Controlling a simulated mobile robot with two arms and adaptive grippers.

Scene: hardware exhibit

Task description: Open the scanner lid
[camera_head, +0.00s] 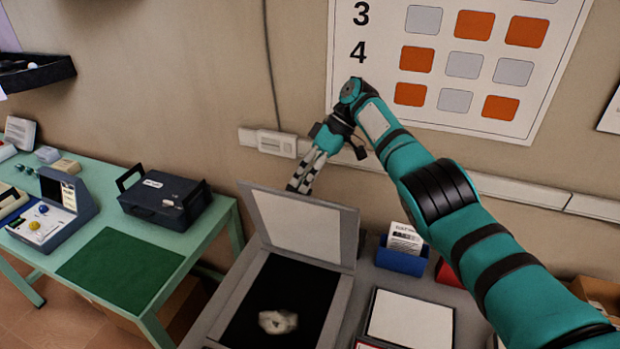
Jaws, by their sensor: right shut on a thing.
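The scanner (221,320) stands on the grey surface at the bottom middle, with its dark bed (290,285) exposed. Its lid (300,222) is raised at the back edge, with its pale inner panel facing me. My right gripper (301,182) reaches down from the wall side to the lid's upper edge and is shut on the lid. The fingertips are partly hidden behind that edge. A pale, lumpy object (278,322) lies on the dark bed. My left gripper is not in view.
A blue card holder (401,262) and a white-topped pad (410,320) sit right of the scanner. A green table (130,200) on the left holds a dark blue case (165,197) and a blue device (52,215). The wall with a rail (400,167) is close behind.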

